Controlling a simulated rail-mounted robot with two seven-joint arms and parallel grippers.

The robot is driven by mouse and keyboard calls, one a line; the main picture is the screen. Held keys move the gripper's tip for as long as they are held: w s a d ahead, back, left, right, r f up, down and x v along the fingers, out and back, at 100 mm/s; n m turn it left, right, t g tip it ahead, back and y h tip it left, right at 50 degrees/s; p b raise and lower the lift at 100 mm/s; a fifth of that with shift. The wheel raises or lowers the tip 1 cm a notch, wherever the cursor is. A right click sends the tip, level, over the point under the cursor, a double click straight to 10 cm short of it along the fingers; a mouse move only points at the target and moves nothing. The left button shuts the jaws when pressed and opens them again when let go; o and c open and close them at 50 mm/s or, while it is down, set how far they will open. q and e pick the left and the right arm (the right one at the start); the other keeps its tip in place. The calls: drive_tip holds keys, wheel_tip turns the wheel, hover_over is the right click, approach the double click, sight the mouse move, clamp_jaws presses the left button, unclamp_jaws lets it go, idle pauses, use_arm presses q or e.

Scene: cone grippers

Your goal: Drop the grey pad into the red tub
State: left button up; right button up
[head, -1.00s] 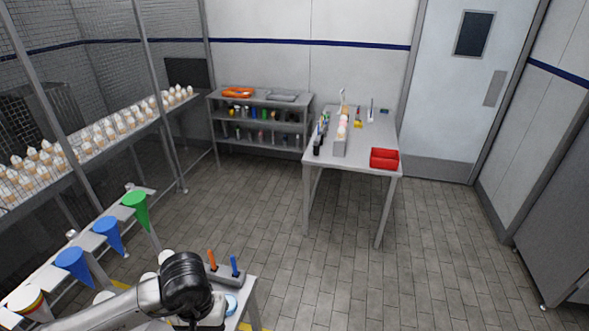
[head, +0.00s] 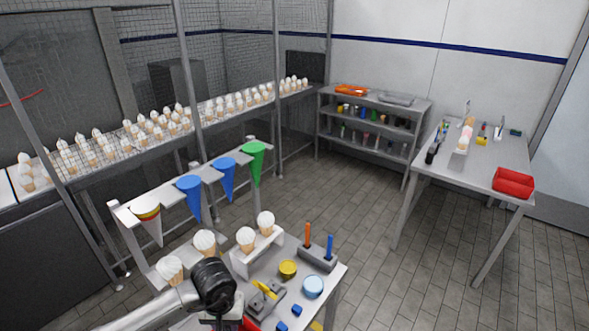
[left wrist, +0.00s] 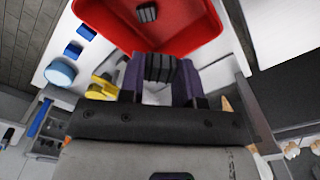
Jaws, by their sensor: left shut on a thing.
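My left gripper (left wrist: 159,72) is shut on a dark grey ridged pad (left wrist: 158,68), held between its two dark purple fingers. The red tub (left wrist: 200,35) lies just beyond the fingertips in the left wrist view, and the held pad overlaps its near edge there. A similar grey ridged piece (left wrist: 147,13) lies inside the tub. In the head view, only a sliver of red (head: 250,324) shows beside my left gripper (head: 222,322), whose fingertips are hidden by the wrist. My right gripper is not in view.
Around the tub on the near table are blue blocks (head: 297,310), a light blue round tub (head: 313,286), a yellow-handled tool (head: 267,291), a yellow round pot (head: 288,268) and white-topped cones (head: 246,238). Another red container (head: 513,182) sits on the far table (head: 490,176).

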use_arm(q)
drive_tip(key=shift+f+b, duration=0.85)
drive_tip(key=shift+f, duration=2)
drive_tip(key=o, duration=1)
wheel_tip(320, 180, up, 14)
drive_tip(key=shift+f, duration=0.1)
drive_tip(key=shift+d, duration=0.1)
